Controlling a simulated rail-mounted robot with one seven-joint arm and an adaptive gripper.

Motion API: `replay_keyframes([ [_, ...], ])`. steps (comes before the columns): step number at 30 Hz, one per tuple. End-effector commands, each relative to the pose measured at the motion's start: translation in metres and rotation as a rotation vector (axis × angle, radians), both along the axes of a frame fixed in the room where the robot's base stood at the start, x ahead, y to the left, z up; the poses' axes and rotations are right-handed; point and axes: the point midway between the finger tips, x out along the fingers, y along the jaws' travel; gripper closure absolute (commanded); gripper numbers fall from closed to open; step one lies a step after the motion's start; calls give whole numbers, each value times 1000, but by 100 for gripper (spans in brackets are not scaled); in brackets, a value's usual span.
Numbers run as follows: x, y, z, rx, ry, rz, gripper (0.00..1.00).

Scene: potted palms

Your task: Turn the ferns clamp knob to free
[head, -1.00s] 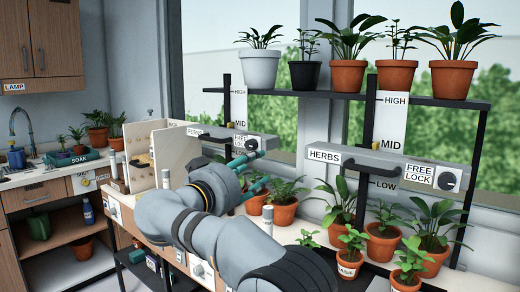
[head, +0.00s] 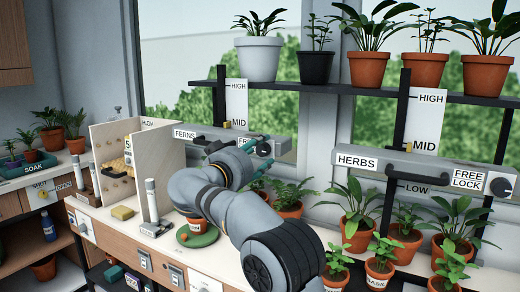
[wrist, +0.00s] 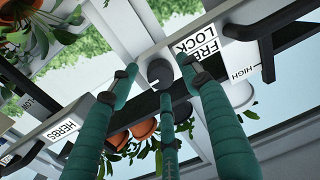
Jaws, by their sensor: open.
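The ferns clamp knob (head: 264,148) is a dark round knob at the right end of the grey ferns bar (head: 215,132), beside a partly covered label. In the wrist view the knob (wrist: 160,73) has a white pointer mark at its lower left, and the FREE LOCK label (wrist: 201,46) is to its right. My gripper (head: 262,152) is at the knob. In the wrist view its teal fingers (wrist: 161,87) are open and spread around the knob. I cannot tell whether any finger touches it.
The herbs bar (head: 345,145), with its own FREE LOCK knob (head: 502,187), is to the right. Potted plants stand on the upper shelf (head: 330,93) and on the counter below. A pegged wooden box (head: 165,150) stands to the left.

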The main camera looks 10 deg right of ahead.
Motion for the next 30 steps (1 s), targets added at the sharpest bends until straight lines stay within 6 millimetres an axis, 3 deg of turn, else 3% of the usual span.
replay_keyframes([
  [11, 4, -4, 0, 1, -1, 0, 54],
  [30, 4, -3, 0, -1, -1, 0, 91],
])
